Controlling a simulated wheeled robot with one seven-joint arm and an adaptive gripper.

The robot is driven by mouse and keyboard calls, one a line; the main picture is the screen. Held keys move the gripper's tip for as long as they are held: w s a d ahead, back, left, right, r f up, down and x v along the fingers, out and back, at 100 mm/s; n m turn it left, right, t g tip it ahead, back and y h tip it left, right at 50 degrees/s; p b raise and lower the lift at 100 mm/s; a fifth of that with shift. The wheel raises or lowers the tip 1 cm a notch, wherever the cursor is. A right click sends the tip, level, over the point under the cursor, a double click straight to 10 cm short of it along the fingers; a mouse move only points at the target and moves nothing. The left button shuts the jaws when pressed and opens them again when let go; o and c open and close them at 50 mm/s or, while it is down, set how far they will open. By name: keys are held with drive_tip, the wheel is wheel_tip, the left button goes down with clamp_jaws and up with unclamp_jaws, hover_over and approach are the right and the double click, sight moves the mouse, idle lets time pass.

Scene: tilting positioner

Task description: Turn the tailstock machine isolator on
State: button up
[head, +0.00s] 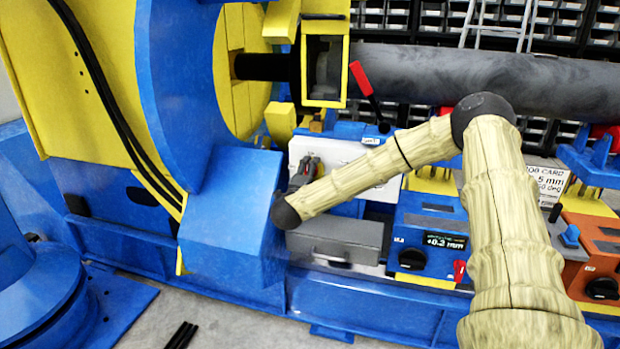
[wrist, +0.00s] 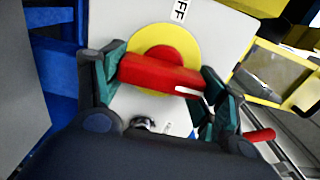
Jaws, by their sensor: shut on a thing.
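The isolator shows in the wrist view as a red bar handle (wrist: 158,76) on a round yellow disc (wrist: 163,36). The handle lies nearly level in this view, tilted slightly down to the right.
A large blue and yellow positioner frame (head: 228,215) stands close to the left of my gripper. A grey box (head: 335,240) lies below it. A red-tipped lever (head: 361,78) rises above the panel. A blue unit with a display (head: 430,240) is at right.

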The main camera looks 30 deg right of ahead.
drive_tip(key=shift+s+d+f, duration=0.1)
drive_tip(key=shift+f, duration=0.05)
drive_tip(key=o, duration=1)
drive_tip(key=shift+d, duration=0.1)
drive_tip(key=shift+a, duration=0.2)
drive_tip(key=v, duration=1.2)
